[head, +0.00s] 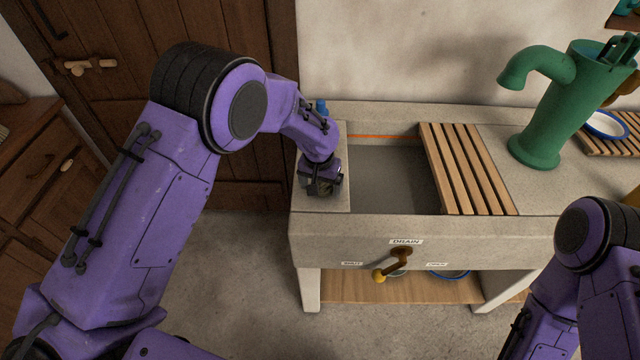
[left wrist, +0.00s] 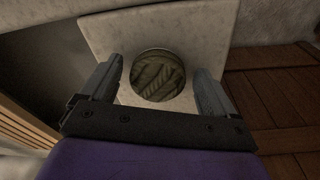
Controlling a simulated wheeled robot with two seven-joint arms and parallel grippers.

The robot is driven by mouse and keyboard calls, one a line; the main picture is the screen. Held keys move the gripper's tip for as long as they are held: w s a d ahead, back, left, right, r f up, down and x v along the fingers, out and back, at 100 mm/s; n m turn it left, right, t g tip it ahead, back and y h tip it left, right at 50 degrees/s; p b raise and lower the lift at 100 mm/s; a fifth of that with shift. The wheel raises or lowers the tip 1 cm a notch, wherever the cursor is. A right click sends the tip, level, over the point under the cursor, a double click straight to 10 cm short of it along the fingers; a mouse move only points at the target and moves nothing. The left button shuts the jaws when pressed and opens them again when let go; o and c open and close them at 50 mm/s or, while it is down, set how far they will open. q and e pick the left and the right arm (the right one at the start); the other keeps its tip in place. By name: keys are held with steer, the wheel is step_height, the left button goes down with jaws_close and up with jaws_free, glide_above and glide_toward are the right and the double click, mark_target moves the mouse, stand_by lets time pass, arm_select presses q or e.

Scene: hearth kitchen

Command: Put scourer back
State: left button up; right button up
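The scourer is a round, olive-brown, coarse woven pad (left wrist: 158,77) on the pale stone ledge at the left end of the sink. It shows between the fingers of my left gripper (left wrist: 159,70) in the left wrist view, with a gap to each finger. My left gripper is open and points down at the ledge; it also shows in the head view (head: 322,188), where it largely hides the scourer. My right arm shows at the lower right of the head view, but its gripper is out of the picture.
The stone sink basin (head: 393,180) lies right of the ledge, with a slatted wooden rack (head: 466,170) over its right part. A green pump (head: 545,110) stands farther right. A drain lever (head: 393,264) juts from the front. A small blue item (head: 321,106) stands behind my left wrist.

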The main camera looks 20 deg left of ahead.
arm_select(q)
step_height(320, 180, up, 12)
steer(key=s+b, duration=0.1)
steer(key=shift+s+r, duration=0.2)
steer(key=shift+s, duration=0.05)
stand_by(1.3)
